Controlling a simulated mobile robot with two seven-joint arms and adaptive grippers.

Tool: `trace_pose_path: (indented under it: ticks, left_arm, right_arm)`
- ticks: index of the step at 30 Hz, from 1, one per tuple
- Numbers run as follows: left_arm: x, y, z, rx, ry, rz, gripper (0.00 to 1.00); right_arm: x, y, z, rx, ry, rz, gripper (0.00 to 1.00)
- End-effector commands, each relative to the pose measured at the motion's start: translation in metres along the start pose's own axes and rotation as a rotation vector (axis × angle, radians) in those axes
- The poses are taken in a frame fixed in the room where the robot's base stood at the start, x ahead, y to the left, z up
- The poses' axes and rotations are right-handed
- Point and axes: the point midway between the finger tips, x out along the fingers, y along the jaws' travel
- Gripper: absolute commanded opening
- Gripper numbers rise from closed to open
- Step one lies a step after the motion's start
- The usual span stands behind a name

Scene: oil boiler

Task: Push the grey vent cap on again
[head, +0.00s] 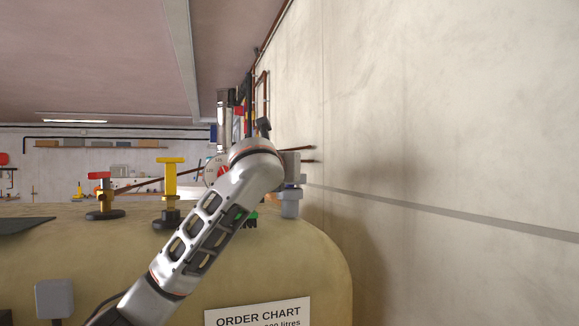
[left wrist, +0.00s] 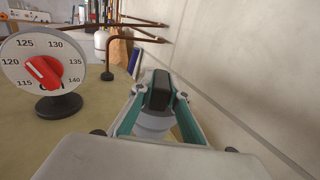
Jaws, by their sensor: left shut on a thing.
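My left gripper (left wrist: 160,108) is shut on the dark grey vent cap (left wrist: 160,90), with a teal finger on each side of it. A pale grey round fitting (left wrist: 152,122) shows below the cap between the fingers. In the head view the pale grey vent fitting (head: 290,207) stands upright on the tank top near the wall, just right of my left wrist. My wrist hides most of the gripper there. I cannot tell whether the cap is seated or slightly above the fitting. My right gripper is not in view.
A dial with a red pointer (left wrist: 43,70) stands left of the gripper on the tan tank (head: 310,260). A yellow T-handle (head: 170,172) and a red-topped brass valve (head: 101,190) stand farther left. The wall (head: 440,150) is close on the right. Copper pipes (left wrist: 138,43) run behind.

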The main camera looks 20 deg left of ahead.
Motion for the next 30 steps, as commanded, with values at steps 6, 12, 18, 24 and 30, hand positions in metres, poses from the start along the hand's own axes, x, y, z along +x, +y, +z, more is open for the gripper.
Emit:
trace_pose_path:
  ticks: [6, 12, 18, 24, 30]
  left_arm:
    - [0.0, 0.0, -0.002, 0.0, 0.0, 0.0, 0.0]
    - [0.0, 0.0, -0.007, 0.0, 0.0, 0.0, 0.0]
    - [0.0, 0.0, -0.012, 0.0, 0.0, 0.0, 0.0]
    - [0.0, 0.0, -0.018, 0.0, 0.0, 0.0, 0.0]
    - [0.0, 0.0, -0.023, 0.0, 0.0, 0.0, 0.0]
  right_arm:
    - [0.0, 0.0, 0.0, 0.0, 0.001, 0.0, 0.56]
    - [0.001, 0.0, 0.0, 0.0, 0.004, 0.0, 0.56]
    - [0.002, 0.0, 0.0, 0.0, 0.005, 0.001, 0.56]
    - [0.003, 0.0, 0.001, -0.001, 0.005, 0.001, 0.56]
    - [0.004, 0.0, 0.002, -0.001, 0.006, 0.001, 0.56]
